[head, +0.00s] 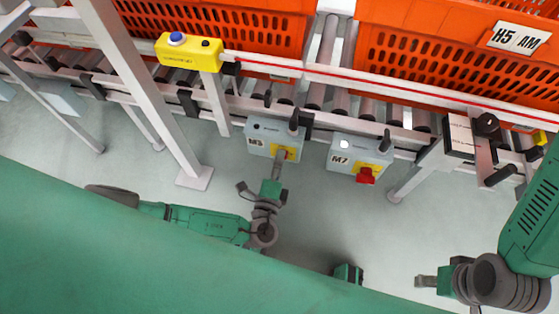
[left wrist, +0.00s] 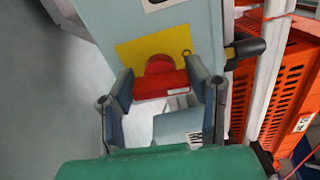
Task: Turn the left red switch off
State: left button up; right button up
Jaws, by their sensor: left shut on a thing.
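The left grey switch box (head: 262,133) hangs on the conveyor frame. Its yellow plate (head: 291,154) shows in the head view, with the knob mostly hidden by my left gripper (head: 280,163). In the left wrist view, the red switch (left wrist: 160,78) sits on a yellow plate (left wrist: 135,50), between the fingers of my left gripper (left wrist: 170,90), which is shut on it. A second box, marked M7 (head: 343,161), hangs to the right with its own red switch (head: 365,175). My right gripper (head: 428,281) is low at the right, away from both boxes; its finger opening is unclear.
Orange totes (head: 440,60) stand on the roller conveyor (head: 316,90) behind. A yellow button box (head: 188,52) with a blue button is at the upper left. Grey legs (head: 150,100) stand at the left. A black lever handle (head: 294,121) is beside the left box. Open floor lies in front.

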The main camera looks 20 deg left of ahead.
pick_arm(q)
jog(key=shift+s+a+f+n, duration=0.2)
jog(key=shift+f+n, duration=0.1)
jog(key=shift+n, duration=0.3)
jog(key=o, duration=1.2)
jog(key=shift+w+r, duration=0.1)
jog(key=shift+r, duration=0.1)
